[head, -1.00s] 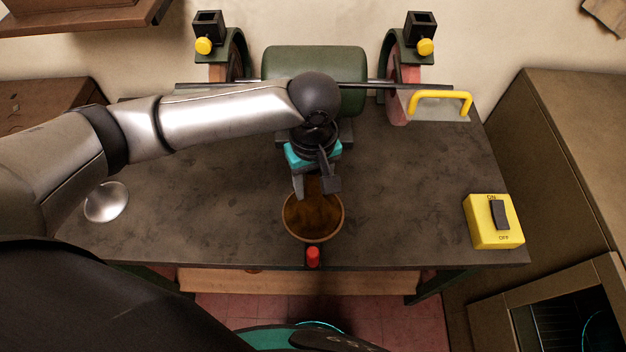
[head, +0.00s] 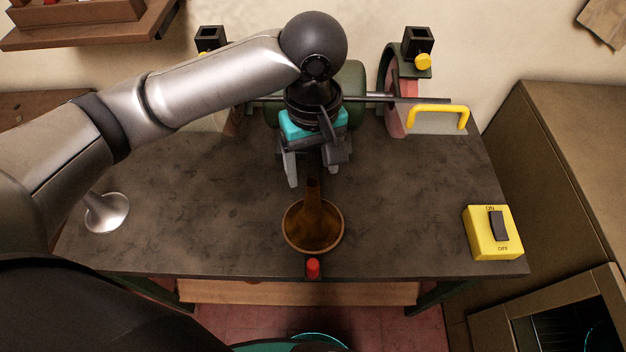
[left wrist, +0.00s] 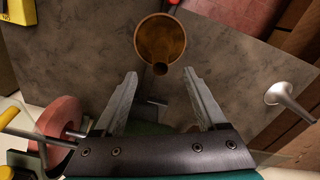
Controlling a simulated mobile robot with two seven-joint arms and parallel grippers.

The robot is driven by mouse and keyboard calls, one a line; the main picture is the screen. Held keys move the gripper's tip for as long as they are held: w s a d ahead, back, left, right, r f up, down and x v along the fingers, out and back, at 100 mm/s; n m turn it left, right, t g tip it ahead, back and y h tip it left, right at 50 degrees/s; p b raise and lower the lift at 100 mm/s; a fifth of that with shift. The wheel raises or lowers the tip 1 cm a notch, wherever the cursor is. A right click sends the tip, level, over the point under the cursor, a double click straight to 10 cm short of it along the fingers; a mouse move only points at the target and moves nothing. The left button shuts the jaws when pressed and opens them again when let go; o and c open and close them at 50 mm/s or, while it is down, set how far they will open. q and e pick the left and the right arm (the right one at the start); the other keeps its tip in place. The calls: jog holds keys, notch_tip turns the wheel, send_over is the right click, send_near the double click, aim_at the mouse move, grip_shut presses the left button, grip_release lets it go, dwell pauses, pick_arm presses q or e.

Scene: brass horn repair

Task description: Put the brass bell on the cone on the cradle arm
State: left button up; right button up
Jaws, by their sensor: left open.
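The brass bell (head: 313,232) stands near the table's front edge, flared end low and narrow neck up. It also shows in the left wrist view (left wrist: 162,36). I cannot tell what lies under its flare. No cone or cradle arm can be made out clearly. A red-tipped dark piece (head: 313,268) shows at the table edge just in front of the bell. My left gripper (head: 317,178) is open and empty, its fingers above and beyond the bell's neck, apart from it. It also shows in the left wrist view (left wrist: 165,84). My right gripper is not in view.
A silver flared piece (head: 106,212) stands at the table's left. A yellow switch box (head: 492,232) sits at the front right. A green grinding machine (head: 355,105) with wheels and a yellow handle (head: 438,110) lies behind my gripper. The middle tabletop is mostly clear.

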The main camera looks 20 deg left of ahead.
pick_arm(q)
jog(key=shift+r, duration=1.4)
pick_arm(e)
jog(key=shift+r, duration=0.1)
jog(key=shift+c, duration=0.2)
